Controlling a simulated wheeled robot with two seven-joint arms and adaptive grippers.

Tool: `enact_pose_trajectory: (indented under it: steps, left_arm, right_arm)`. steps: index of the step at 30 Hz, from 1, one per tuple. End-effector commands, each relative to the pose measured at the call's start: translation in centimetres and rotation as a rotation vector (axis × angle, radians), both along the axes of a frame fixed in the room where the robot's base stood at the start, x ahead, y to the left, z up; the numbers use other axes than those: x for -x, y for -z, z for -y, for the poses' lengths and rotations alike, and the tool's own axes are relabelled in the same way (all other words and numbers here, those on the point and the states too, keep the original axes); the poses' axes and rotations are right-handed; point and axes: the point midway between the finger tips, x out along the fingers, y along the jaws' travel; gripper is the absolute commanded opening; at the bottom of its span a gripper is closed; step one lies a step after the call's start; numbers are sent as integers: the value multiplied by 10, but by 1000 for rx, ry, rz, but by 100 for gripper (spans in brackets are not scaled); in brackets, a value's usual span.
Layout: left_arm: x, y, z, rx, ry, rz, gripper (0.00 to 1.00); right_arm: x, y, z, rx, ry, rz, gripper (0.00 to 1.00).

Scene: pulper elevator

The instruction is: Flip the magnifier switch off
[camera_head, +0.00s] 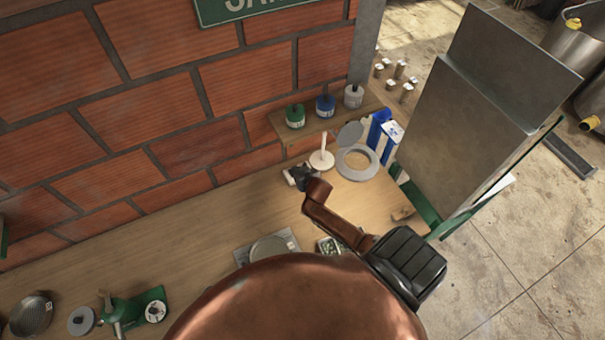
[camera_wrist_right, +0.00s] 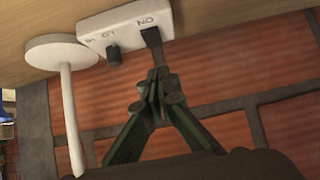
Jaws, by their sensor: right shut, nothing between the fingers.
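The white switch box (camera_wrist_right: 125,27) fills the top of the right wrist view, marked ON, LO and HI. A black switch (camera_wrist_right: 151,37) sits beside the ON mark, and a black knob (camera_wrist_right: 114,55) is by LO. My right gripper (camera_wrist_right: 157,78) is shut and empty, with its tips just at the switch; I cannot tell whether they touch it. In the head view, my right gripper (camera_head: 304,177) is at the box (camera_head: 289,180), covering most of it. A grey ring (camera_head: 358,161), possibly the magnifier's head, is right of it. My left gripper is not in view.
A white round base with an upright rod (camera_head: 321,158) stands close behind the box. A small shelf (camera_head: 330,122) with several jars is against the brick wall. A scale (camera_head: 268,246) and small tray (camera_head: 330,245) are nearer on the wooden bench (camera_head: 215,220).

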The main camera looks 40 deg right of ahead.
Motion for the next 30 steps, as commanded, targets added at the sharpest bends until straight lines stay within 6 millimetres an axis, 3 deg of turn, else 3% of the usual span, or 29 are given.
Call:
enact_pose_trajectory:
  steps: [6,13,30]
  left_arm:
    - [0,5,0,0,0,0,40]
    - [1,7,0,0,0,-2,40]
    - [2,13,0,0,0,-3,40]
  right_arm:
    - [34,-20,-9,0,-1,0,0]
    - [57,-37,-15,0,-1,1,0]
    - [60,-41,-17,-1,0,6,0]
